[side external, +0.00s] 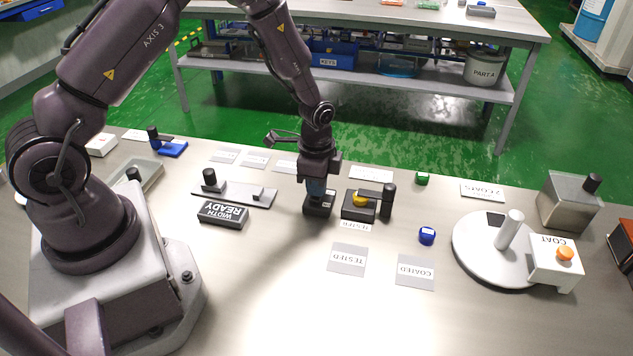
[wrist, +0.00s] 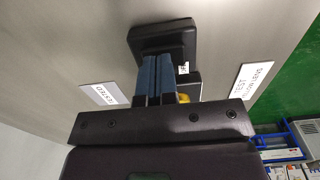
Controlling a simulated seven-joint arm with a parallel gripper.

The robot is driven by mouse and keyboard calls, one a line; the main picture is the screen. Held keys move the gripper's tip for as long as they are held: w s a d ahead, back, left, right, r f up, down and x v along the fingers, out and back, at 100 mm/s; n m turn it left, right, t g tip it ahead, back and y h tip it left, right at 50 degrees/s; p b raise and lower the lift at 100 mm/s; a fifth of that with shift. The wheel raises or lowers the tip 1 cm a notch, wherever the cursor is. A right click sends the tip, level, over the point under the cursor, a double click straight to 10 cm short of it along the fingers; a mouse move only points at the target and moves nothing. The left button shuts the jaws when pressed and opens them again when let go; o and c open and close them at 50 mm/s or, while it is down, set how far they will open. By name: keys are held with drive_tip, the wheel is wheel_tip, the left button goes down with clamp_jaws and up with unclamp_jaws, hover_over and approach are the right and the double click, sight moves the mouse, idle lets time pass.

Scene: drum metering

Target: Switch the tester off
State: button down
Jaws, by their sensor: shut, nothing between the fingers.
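The tester (side external: 357,209) is a small dark block on the bench with a yellow round part on top and a dark post at its right. A TESTER label (side external: 355,226) lies in front of it. Just left of it is a low black switch box (side external: 318,210), also in the wrist view (wrist: 150,38). My gripper (side external: 317,193) points down over this box with its blue fingers shut and empty. In the wrist view the fingertips (wrist: 160,58) overlap the box; I cannot tell whether they touch it. They hide part of its top, so the switch position is not visible.
Left stands a dark WIDTH READY sign (side external: 223,213) by a grey plate with a black knob (side external: 209,178). TESTED (side external: 347,260) and COATED (side external: 415,271) cards lie in front.

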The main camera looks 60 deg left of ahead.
wheel_tip(320, 180, up, 14)
idle(0.5)
drive_tip(key=shift+s+d+f, duration=0.1)
drive_tip(key=shift+s+d, duration=0.05)
drive_tip(key=shift+d, duration=0.1)
idle(0.3)
wheel_tip(320, 180, down, 14)
drive_tip(key=shift+s+f, duration=0.1)
idle(0.5)
